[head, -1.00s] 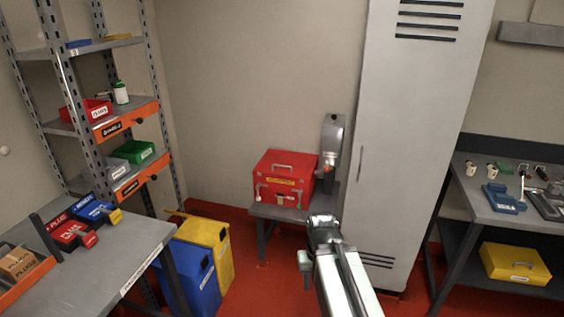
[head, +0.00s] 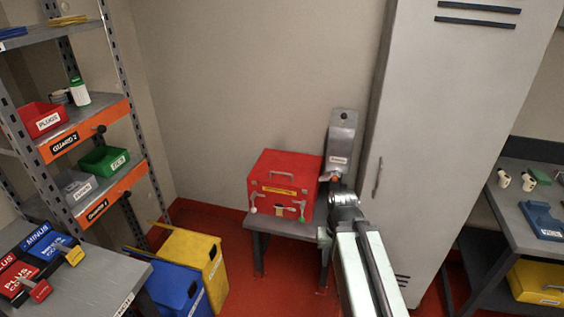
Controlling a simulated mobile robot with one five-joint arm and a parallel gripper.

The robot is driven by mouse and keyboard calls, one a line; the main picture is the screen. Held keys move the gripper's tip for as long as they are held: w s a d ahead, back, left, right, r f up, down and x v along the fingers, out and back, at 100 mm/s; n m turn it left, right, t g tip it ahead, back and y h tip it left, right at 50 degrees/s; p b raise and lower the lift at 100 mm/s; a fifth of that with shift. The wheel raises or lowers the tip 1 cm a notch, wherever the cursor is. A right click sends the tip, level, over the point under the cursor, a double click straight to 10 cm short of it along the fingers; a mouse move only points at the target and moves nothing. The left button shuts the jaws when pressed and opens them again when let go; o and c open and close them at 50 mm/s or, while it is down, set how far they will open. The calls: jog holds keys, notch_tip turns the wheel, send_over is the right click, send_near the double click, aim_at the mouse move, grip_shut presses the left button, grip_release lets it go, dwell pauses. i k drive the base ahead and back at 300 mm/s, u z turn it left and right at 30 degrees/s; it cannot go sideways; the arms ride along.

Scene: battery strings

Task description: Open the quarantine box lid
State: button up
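The quarantine box (head: 285,183) is a red box with a yellow label strip on its front and a grey handle on its lid. The lid looks shut. The box stands on a small grey table (head: 262,222) against the back wall. My arm reaches up from the bottom right, and its end, my gripper (head: 335,212), is in front of and just right of the box. The fingers are too small and hidden by the arm to show whether they are open or shut.
A tall grey locker (head: 430,120) is close on the right. Yellow (head: 205,262) and blue (head: 180,288) bins stand left of the table, beside a shelf rack (head: 112,75). Red floor lies between.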

aim_at(275, 167)
jog(key=u, duration=0.35)
jog(key=i, duration=1.25)
jog(key=u, duration=1)
jog(key=k, duration=0.75)
jog(key=u, duration=0.15)
jog(key=i, duration=0.95)
jog(key=z, duration=0.1)
